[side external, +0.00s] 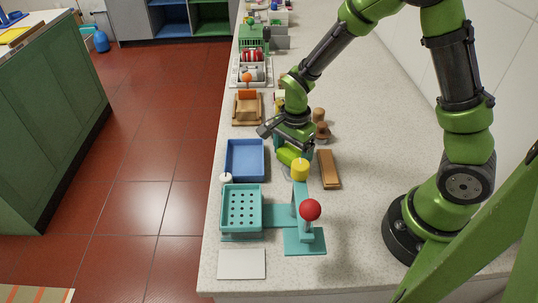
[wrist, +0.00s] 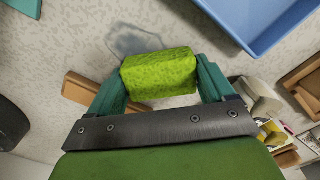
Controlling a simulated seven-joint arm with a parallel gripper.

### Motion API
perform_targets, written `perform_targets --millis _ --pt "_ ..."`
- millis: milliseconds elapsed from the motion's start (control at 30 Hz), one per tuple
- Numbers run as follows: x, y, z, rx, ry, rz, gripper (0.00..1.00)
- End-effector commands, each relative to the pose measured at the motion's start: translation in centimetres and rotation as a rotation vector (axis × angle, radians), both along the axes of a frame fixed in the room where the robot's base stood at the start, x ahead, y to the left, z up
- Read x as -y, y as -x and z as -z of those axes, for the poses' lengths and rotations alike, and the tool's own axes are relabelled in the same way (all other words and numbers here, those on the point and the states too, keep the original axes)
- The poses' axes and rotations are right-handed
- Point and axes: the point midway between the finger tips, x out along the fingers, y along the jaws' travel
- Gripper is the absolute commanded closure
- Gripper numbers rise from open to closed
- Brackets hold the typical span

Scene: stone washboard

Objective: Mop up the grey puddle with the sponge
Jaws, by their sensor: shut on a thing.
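My gripper (wrist: 160,80) is shut on a yellow-green sponge (wrist: 160,72), with one teal finger at each end of it. The grey puddle (wrist: 138,40) is a dark wet patch on the speckled counter, just beyond the sponge in the wrist view. The sponge covers the puddle's near edge in that view. In the side view my gripper (side external: 292,146) points down between the blue tray and a brown block, with the sponge (side external: 286,156) low under it. I cannot tell whether the sponge touches the counter.
A blue tray (side external: 245,174) lies left of the sponge and a brown wooden block (side external: 329,168) right of it. A teal stand with a yellow cylinder (side external: 300,169) and a red ball (side external: 310,210) stands in front, beside a perforated teal basket (side external: 240,208). Wooden items (side external: 320,130) stand behind.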

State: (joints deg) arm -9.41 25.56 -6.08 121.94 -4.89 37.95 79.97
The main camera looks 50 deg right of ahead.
Motion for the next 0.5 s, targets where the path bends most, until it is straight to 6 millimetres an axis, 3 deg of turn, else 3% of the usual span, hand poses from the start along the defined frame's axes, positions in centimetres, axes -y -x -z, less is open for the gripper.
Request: perform_targets --millis 367,500 --pt "2.4 -2.4 -0.2 0.001 0.000 0.004 0.42" --pt "1.3 -1.3 -0.3 -0.001 0.000 -0.002 0.42"
